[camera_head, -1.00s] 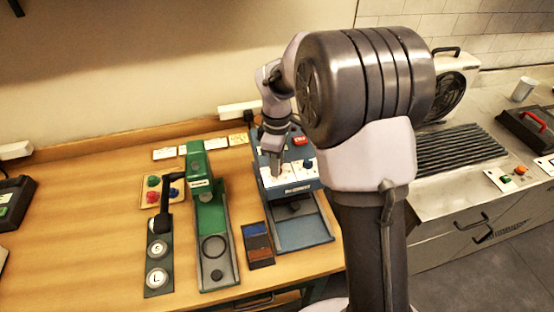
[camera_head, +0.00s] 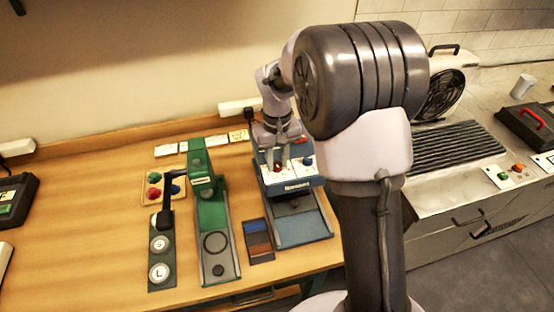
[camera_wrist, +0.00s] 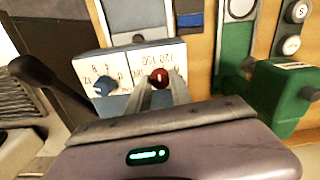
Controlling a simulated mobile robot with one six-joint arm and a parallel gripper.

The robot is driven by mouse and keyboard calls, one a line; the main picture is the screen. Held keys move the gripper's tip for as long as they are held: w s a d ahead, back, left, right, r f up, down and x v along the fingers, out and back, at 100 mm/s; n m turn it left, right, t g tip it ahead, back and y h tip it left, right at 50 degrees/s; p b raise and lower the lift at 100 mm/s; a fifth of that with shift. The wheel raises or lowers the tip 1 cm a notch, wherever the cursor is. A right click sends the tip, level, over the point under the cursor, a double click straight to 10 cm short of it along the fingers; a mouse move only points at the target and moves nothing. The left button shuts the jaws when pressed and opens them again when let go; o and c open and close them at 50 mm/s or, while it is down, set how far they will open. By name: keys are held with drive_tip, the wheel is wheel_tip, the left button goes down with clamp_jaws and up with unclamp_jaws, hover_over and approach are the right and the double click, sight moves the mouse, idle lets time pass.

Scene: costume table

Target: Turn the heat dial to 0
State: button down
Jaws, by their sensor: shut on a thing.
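A blue and white press (camera_head: 302,185) stands on the wooden table, with a white dial plate on its sloped front. A round red dial (camera_wrist: 160,76) sits on the part of the plate with upside-down numbers that look like 120 and 150, so I take it for the heat dial. It also shows in the head view (camera_head: 278,168). My gripper (camera_wrist: 161,82) is shut on this dial, one finger at each side. The dial has a short pale mark; the number it points to is unclear, and the fingers hide part of the scale. A second, blue dial (camera_wrist: 104,87) is on the left in the wrist view.
A green press (camera_head: 209,215) stands just left of the blue press. A small swatch card (camera_head: 258,240) lies between them. A strip with round S and L discs (camera_head: 161,255) is further left. A ribbed grill (camera_head: 458,148) is at the right.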

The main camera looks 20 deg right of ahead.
sight(277, 164)
drive_tip(key=m, duration=0.7)
drive_tip(key=shift+b, duration=0.4)
drive_tip(key=m, duration=0.3)
drive_tip(key=shift+m+b, duration=0.35)
drive_tip(key=shift+m, duration=0.05)
drive_tip(key=shift+m+b, duration=0.35)
drive_tip(key=shift+m, duration=1.65)
drive_tip(key=c, duration=1.1)
unclamp_jaws()
drive_tip(key=shift+c, duration=0.2)
wheel_tip(277, 164, up, 18)
drive_tip(key=p, duration=0.5)
drive_tip(key=shift+f, duration=0.25)
